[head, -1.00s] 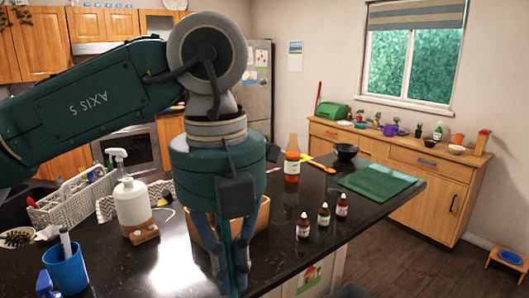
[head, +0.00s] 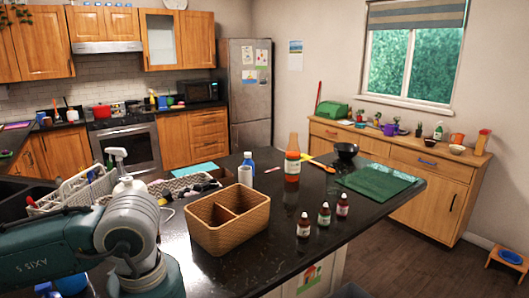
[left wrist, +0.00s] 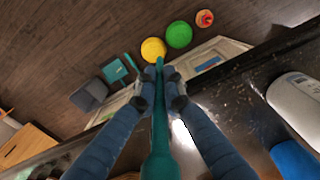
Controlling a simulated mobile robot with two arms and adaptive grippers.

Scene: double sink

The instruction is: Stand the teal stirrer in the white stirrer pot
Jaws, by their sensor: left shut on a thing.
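The teal stirrer (left wrist: 160,135) is in the left wrist view, running from the bottom centre up between my fingers. My left gripper (left wrist: 163,88) is shut on it. In the head view my left wrist is at the bottom left, and its fingers are out of frame below. A plain white pot (head: 245,175), which looks like the stirrer pot, stands on the dark counter behind the wicker basket, its lower part hidden. The stirrer is well apart from this pot. My right gripper is in neither view.
The two-part wicker basket (head: 228,232) stands mid-counter in front of the white pot. A blue-capped bottle (head: 249,160), an orange sauce bottle (head: 292,160) and small dropper bottles (head: 324,213) stand nearby. The left wrist view shows floor beyond the counter edge and a blue cup (left wrist: 294,160).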

